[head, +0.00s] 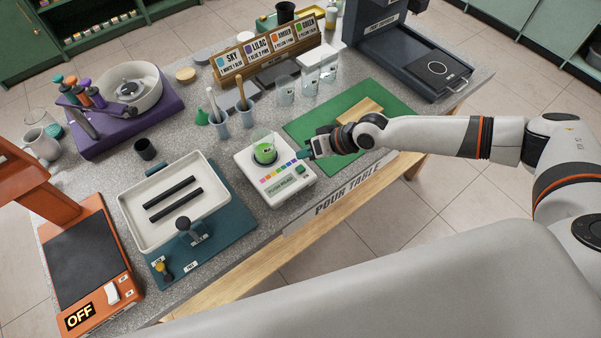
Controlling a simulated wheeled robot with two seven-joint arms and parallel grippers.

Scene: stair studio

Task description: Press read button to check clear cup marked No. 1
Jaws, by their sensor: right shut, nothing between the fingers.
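A white reader device (272,189) stands near the front of the table, with a strip of coloured squares and a small display. A clear cup with green contents (264,150) stands on the device's top; I cannot read any number on it. A green button (300,169) is at the right side of the device's panel. My right gripper (303,154) is shut and empty, with its tips just above and behind the green button; I cannot tell whether they touch the device. My left gripper is not in view.
A green mat (300,127) with a wooden block (362,109) lies under my right arm. Left of the reader is a white tray (133,206) on a teal base. Clear cups (285,93) and two small beakers with sticks (246,114) stand behind. An orange device reading OFF (120,268) is at front left.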

